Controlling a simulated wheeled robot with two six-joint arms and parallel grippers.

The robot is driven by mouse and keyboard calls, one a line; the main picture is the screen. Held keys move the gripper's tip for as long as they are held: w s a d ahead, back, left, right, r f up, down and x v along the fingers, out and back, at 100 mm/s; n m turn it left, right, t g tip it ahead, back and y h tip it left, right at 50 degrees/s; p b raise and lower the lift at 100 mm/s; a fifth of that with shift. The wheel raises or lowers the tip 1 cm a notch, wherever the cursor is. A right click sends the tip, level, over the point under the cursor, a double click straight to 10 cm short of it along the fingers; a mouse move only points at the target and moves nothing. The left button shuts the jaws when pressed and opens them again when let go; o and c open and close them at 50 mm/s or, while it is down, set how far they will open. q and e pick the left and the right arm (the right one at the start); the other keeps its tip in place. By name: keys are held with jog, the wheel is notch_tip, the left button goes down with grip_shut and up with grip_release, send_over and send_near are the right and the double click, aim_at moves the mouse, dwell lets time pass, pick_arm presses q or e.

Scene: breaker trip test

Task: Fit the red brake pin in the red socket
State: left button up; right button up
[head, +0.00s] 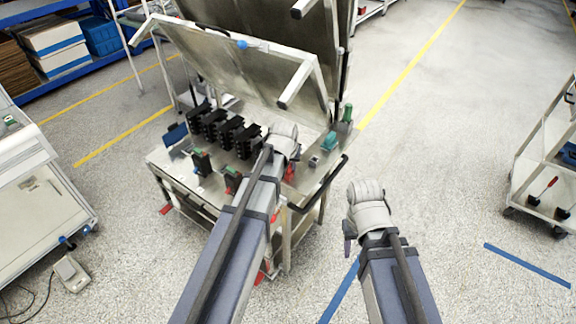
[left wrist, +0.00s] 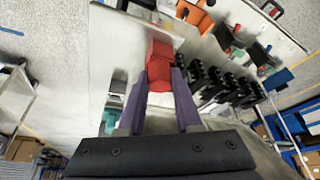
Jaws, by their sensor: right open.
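In the left wrist view, a red block-like piece, which looks like the red brake pin (left wrist: 159,66), sits between the two purple fingers of my left gripper (left wrist: 160,84). Both fingers appear to touch its sides. In the head view, my left gripper is over the right part of the cart's worktop, its fingers mostly hidden by my wrist; a bit of red (head: 290,172) shows beside it. My right gripper (head: 348,230) is open, right of the cart over the floor, its fingers only partly visible. I cannot make out the red socket for certain.
The metal cart (head: 170,168) carries a row of black breakers (head: 222,130), a teal part (head: 329,141) and a black handle (head: 322,186). A raised panel (head: 235,65) stands behind the worktop. A white shelf cart (head: 540,165) stands at right; open floor lies between.

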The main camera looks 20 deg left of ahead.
pick_arm(q)
jog(key=o, duration=0.5)
jog(key=shift+r, duration=0.1)
jog(key=p+v, duration=0.7)
jog(key=shift+s+r, duration=0.2)
jog(key=shift+r, duration=0.15)
dwell(0.4)
jog(key=s+d+f+m+g+b, duration=0.1)
jog(key=s+d+f+m+b, duration=0.1)
jog(key=s, duration=0.5)
jog(key=s+d+f+m+g+b, duration=0.1)
jog(key=s+d+f+g+b, duration=0.1)
jog(key=s+d, duration=0.4)
jog(key=s+d+f+m+g+b, duration=0.2)
jog(key=s+d+f+b, duration=0.1)
jog(key=s, duration=0.4)
jog(key=shift+s+d+f+m+y, duration=0.15)
jog(key=shift+s+d+f, duration=0.05)
jog(key=shift+d+f, duration=0.25)
jog(key=shift+s+d+f+m+y, duration=0.15)
jog(key=shift+s+d+f, duration=0.05)
jog(key=shift+d+f, duration=0.2)
